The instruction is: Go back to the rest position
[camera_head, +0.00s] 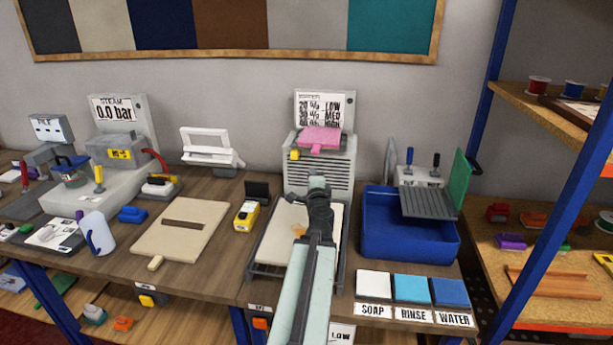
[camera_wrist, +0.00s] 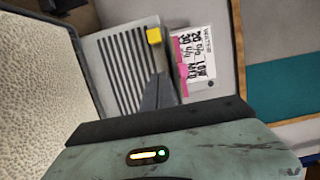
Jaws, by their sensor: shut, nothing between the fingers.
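My gripper (camera_head: 317,181) is at the end of my pale green arm, which reaches up from the bottom middle of the head view. It is over the far part of a cream padded board in a dark frame (camera_head: 275,237), in front of a grey vented machine (camera_head: 301,176). The fingers look shut and empty. In the wrist view the dark fingers (camera_wrist: 160,92) point toward the machine's slatted front (camera_wrist: 118,62). I cannot tell how far they are from it.
A pink item (camera_head: 321,138) lies on the machine. A blue basin (camera_head: 408,239) with a grey rack stands right, behind the soap, rinse and water pads (camera_head: 411,289). A yellow device (camera_head: 246,216) and a beige board (camera_head: 180,242) are left. A blue shelf post (camera_head: 548,222) stands right.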

